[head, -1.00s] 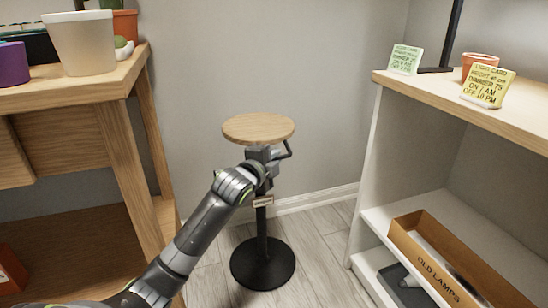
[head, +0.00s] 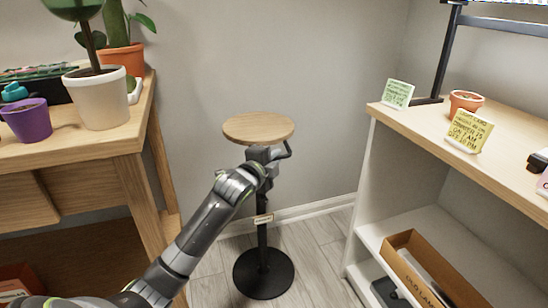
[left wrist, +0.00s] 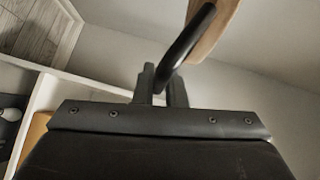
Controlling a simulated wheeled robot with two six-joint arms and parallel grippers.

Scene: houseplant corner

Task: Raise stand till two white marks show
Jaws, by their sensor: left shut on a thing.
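The stand has a round wooden top (head: 258,127), a dark post (head: 262,238) with a small pale tag (head: 263,219) on it, and a round black base (head: 263,274) on the floor. A bent black handle (head: 285,151) sits just under the top. My left gripper (head: 266,155) is shut on this handle and hides the upper post. In the left wrist view the handle (left wrist: 188,45) runs down between my fingers (left wrist: 160,88), with the top's edge (left wrist: 214,30) above. I cannot make out white marks on the post. My right gripper is not in view.
A wooden bench (head: 130,138) with potted plants, including a white pot (head: 98,98) and a purple pot (head: 27,121), stands at the left. A white shelf unit (head: 362,200) with cards and a box (head: 412,262) stands at the right. A wall is close behind the stand.

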